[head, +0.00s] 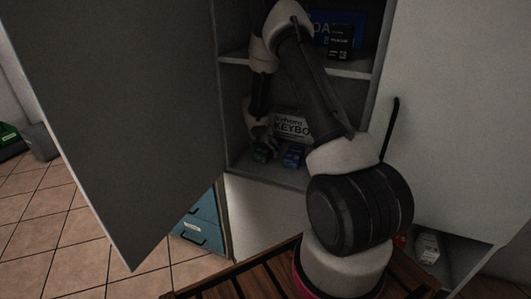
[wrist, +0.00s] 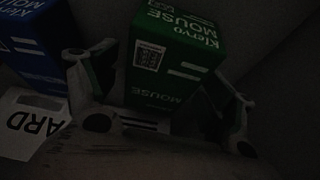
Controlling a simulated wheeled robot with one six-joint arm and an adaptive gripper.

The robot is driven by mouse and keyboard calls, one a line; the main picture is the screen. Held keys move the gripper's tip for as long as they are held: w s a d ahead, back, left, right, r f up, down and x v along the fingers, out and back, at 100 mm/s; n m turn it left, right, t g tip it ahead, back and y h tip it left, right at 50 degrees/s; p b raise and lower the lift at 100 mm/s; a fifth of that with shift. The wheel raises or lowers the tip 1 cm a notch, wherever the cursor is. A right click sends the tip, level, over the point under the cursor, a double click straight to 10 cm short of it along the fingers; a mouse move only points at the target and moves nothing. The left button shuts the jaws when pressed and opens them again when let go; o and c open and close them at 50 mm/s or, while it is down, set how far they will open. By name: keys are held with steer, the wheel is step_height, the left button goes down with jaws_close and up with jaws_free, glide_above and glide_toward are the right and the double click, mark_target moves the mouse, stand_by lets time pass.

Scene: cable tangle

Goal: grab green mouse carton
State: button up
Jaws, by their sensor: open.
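The green mouse carton (wrist: 172,55) stands in the wrist view with "Klervo MOUSE" lettering and a square code label on it. My gripper (wrist: 165,85) is open, with one finger on each side of the carton. Whether the fingers touch it is too dark to tell. In the head view the green carton (head: 262,154) is small and dark on the lower cabinet shelf, and my gripper (head: 262,140) is right at it, partly covering it.
A blue mouse carton (wrist: 38,45) stands close beside the green one; it also shows in the head view (head: 292,157). A white keyboard box (head: 293,126) leans behind them. The cabinet door (head: 120,110) stands open at left. An upper shelf (head: 345,70) is above.

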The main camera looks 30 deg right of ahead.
steer(key=shift+f, duration=0.25)
stand_by(0.3)
steer(key=shift+c, duration=0.5)
steer(key=c, duration=1)
steer(key=shift+r, duration=0.1)
steer(key=shift+c, duration=0.2)
